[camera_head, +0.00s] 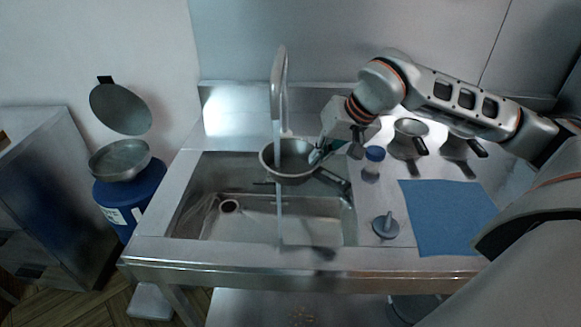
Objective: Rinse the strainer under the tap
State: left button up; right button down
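The strainer (290,158), a round grey bowl with a dark handle (335,182) toward the lower right, is above the sink basin (320,220), clear of its floor. The tap (279,80) arches over it from the back edge. A thin pale stream of water runs down from the spout to the strainer, and a stream shows below it. My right gripper (317,154) reaches in from the right and is at the strainer's right side. It appears closed on the strainer near rim and handle; the exact contact is partly hidden. My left gripper is not in view.
On the counter right of the sink are a blue-capped jar (372,163), two small pans (411,128) (462,140), a grey knobbed piece (385,226) and a blue cloth (448,217). A blue drum (130,193) with an open metal pan (119,160) stands left.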

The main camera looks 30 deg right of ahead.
jog(key=shift+w+d, duration=0.1)
jog(key=shift+d, duration=0.15)
jog(key=s+d+b, duration=0.3)
jog(key=s, duration=0.4)
jog(key=shift+s+b, duration=0.25)
jog(key=shift+b, duration=0.05)
dwell(0.4)
dwell(0.8)
jog(key=shift+d+r, duration=0.1)
dwell(0.4)
jog(key=s+d+r, duration=0.1)
jog(key=s+r, duration=0.2)
jog(key=s, duration=0.1)
jog(key=shift+s+d+r, duration=0.3)
jog(key=shift+d+r, duration=0.05)
jog(key=shift+r, duration=0.05)
